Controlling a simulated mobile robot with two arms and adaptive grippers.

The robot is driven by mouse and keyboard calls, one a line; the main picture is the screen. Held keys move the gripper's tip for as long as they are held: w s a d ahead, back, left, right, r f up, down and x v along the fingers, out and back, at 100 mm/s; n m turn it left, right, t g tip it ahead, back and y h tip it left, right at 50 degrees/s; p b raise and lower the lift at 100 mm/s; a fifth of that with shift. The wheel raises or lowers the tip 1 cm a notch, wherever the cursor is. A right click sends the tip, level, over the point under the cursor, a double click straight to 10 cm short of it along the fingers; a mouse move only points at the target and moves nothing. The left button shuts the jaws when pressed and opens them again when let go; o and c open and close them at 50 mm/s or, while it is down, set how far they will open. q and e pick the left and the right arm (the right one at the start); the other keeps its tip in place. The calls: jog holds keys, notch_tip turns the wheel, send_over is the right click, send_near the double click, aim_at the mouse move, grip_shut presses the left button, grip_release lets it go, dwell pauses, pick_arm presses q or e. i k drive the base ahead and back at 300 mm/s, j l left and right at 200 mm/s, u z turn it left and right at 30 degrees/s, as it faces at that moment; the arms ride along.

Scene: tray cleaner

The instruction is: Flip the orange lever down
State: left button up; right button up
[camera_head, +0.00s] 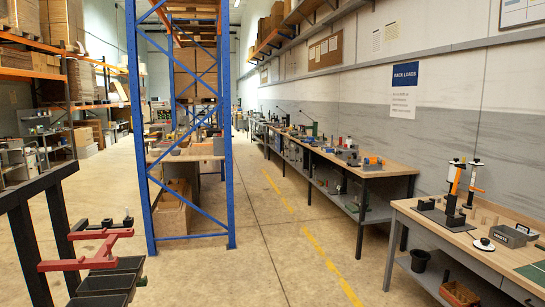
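An orange lever (455,182) stands nearly upright, leaning slightly, on a dark press-like device (447,214) with a white top. The device sits on the near wooden workbench (431,210) at the right. A second slim upright with a white top (473,184) stands just behind it and also has some orange on it. How the lever joins the device is too small to tell. Neither of my grippers is in view.
A grey labelled box (508,236) and a round white-and-black item (484,244) are on the near bench. A black bucket (420,260) is beneath. Blue rack posts (229,150) and a red frame (85,263) with dark bins stand left. The middle floor is clear.

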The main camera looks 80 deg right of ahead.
aim_at(459, 168)
jog(key=z, duration=2.75)
